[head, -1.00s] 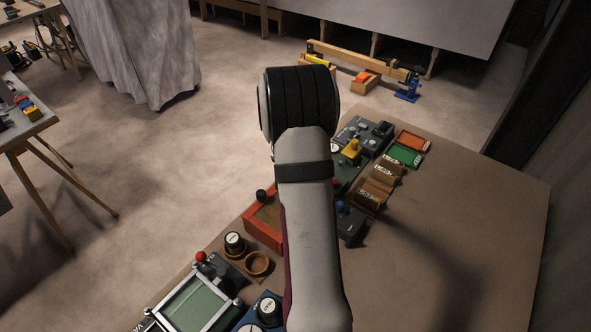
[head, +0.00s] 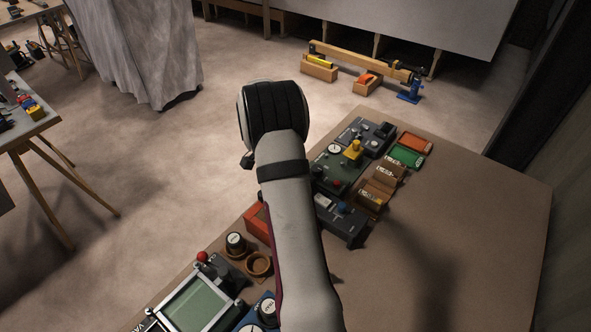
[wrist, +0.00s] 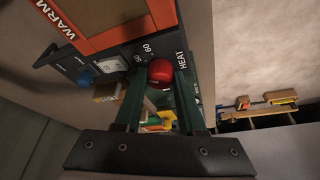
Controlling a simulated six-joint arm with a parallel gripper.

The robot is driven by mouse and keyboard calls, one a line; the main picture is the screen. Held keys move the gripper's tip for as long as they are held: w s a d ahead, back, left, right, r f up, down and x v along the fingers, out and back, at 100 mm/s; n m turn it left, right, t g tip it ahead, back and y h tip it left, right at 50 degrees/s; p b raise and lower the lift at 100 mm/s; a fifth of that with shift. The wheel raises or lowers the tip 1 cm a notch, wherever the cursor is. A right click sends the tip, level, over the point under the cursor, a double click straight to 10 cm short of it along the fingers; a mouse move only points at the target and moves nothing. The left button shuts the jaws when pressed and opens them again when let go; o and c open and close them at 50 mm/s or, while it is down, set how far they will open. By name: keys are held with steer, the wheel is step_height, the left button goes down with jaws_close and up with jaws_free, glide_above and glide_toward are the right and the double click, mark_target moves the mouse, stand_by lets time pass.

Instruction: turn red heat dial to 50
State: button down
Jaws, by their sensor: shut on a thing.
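The red heat dial (wrist: 160,72) is a round red knob on a dark panel, beside white "HEAT" lettering and small scale numbers. My gripper (wrist: 158,80) has its two dark green fingers on either side of the dial, shut on it. The dial's pointer does not show, so its setting cannot be told. In the head view my arm hides the dial and the gripper fingers.
An orange-framed tray (head: 257,223) adjoins the panel. A dark box with a blue knob (head: 341,207) and a green box (head: 340,172) with a yellow part stand right of my arm. Cups and a screen unit (head: 201,300) stand at lower left. The table's right side is clear.

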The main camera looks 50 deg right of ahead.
steer(key=shift+w+a+m, duration=0.1)
steer(key=shift+m, duration=0.4)
steer(key=c, duration=0.5)
jaws_free()
steer(key=v, duration=1.5)
steer(key=shift+w+r, duration=0.25)
steer(key=shift+r, duration=0.15)
